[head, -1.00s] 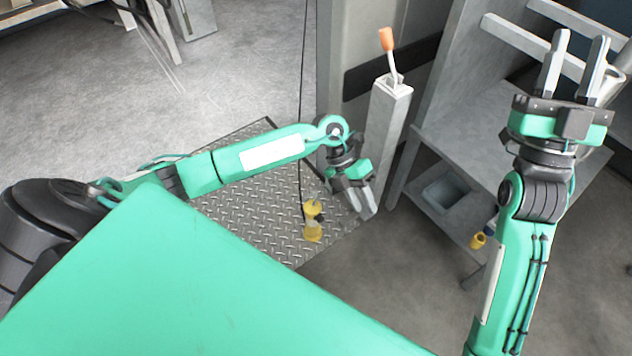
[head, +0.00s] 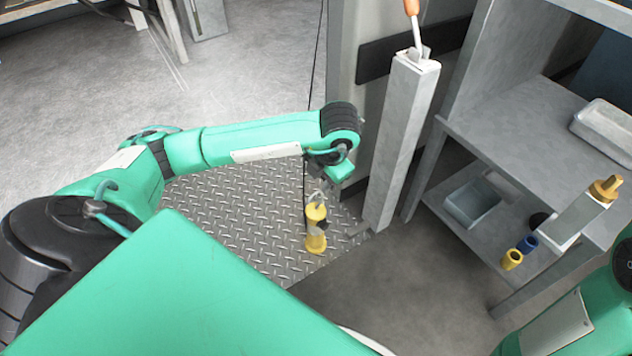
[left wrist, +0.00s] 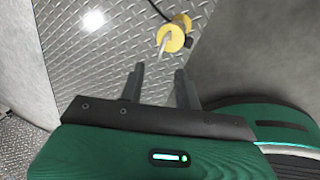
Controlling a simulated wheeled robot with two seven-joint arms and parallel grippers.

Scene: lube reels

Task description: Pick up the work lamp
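The work lamp (head: 316,230) is yellow with a metal hook at its top and a dark cable beside it. It stands about upright over the diamond-plate floor in the head view. In the left wrist view the lamp (left wrist: 172,38) is beyond my fingertips, with its hook pointing toward them. My left gripper (left wrist: 160,83) is open and empty, its two dark fingers apart. In the head view the left wrist is just above and right of the lamp's hook, and the fingers are mostly hidden.
A grey post (head: 402,140) with an orange-handled lever stands right of the lamp. A grey shelf unit (head: 520,130) holds a bin (head: 472,203), a yellow cup (head: 511,259) and a blue one (head: 527,244). Bare floor lies in front of the plate.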

